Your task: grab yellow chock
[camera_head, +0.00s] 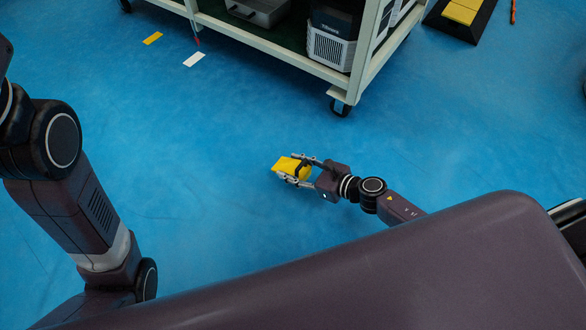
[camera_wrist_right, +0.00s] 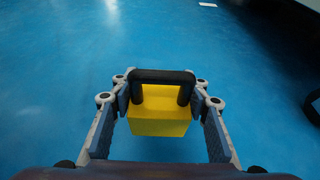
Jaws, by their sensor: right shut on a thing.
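The yellow chock (camera_head: 287,164) is a yellow block with a black handle. My right gripper (camera_head: 297,170) is shut on it, low in the middle of the head view. In the right wrist view the chock (camera_wrist_right: 158,120) sits between the two fingers of my right gripper (camera_wrist_right: 160,98), with its black handle across the top. Blue floor shows all round it; I cannot tell whether it touches the floor. My left arm comes in at the left of the head view, but its gripper is out of the picture.
A wheeled rack (camera_head: 280,58) with equipment on its shelf stands at the top. A white strip (camera_head: 194,59) and a yellow strip (camera_head: 153,38) lie on the floor. A black and yellow object (camera_head: 461,14) is at top right. The blue floor (camera_head: 170,130) around the gripper is clear.

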